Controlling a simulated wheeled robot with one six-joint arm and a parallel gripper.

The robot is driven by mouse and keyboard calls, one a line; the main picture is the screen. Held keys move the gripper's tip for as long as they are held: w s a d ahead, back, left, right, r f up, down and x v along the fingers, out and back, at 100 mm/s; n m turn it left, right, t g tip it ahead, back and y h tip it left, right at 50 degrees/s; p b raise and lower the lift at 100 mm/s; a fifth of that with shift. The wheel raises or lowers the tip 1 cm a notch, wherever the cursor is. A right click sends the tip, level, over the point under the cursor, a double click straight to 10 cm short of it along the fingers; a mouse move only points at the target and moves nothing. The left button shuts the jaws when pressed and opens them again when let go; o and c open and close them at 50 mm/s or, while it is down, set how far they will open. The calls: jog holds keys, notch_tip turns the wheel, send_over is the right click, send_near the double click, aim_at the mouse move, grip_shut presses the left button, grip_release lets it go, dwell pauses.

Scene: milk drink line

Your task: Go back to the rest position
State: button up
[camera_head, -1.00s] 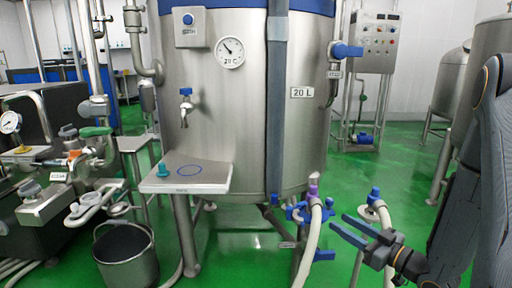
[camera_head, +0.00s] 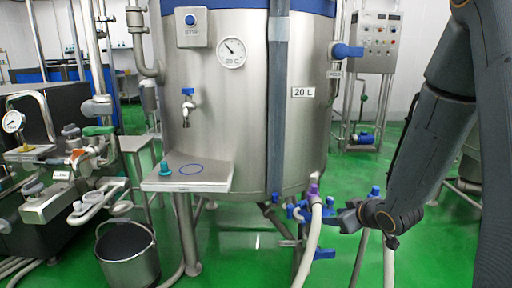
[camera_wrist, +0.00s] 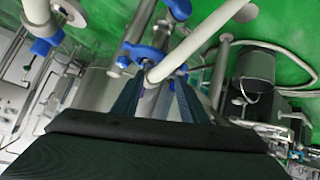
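My gripper (camera_head: 342,214) is at the lower right of the head view, in front of the tank's lower edge and close to the hoses and blue valves. Its fingers are foreshortened there. In the wrist view my gripper (camera_wrist: 157,92) shows two blue fingers spread apart with nothing clearly held between them. A pale hose and blue valve (camera_wrist: 145,53) appear beyond the fingertips; I cannot tell how far off they are. My arm comes down from the upper right of the head view.
The steel tank (camera_head: 245,120) marked 20 L fills the middle. A small shelf (camera_head: 215,177) with a teal-topped item (camera_head: 165,168) stands before it. A bucket (camera_head: 128,262) and piping stand left. A pale hose (camera_head: 314,245) hangs near my gripper. Green floor is open at right.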

jog(key=s+a+r+m+g+h, duration=0.1)
jog(key=s+a+r+g, duration=0.3)
jog(key=s, duration=0.6)
jog(key=s+a+r+m+g, duration=0.1)
jog(key=s+a+r+g, duration=0.3)
jog(key=s, duration=0.6)
jog(key=s+a+r+m+g+h, duration=0.1)
jog(key=s+a+m+g, duration=0.1)
jog(key=s+a, duration=0.6)
jog(key=s+d+r+m+p, duration=0.2)
jog(key=d+r+p, duration=0.5)
jog(key=d+p, duration=0.3)
jog(key=shift+d+h+p, duration=0.35)
jog(key=shift+h+p, duration=0.05)
jog(key=shift+p, duration=1.9)
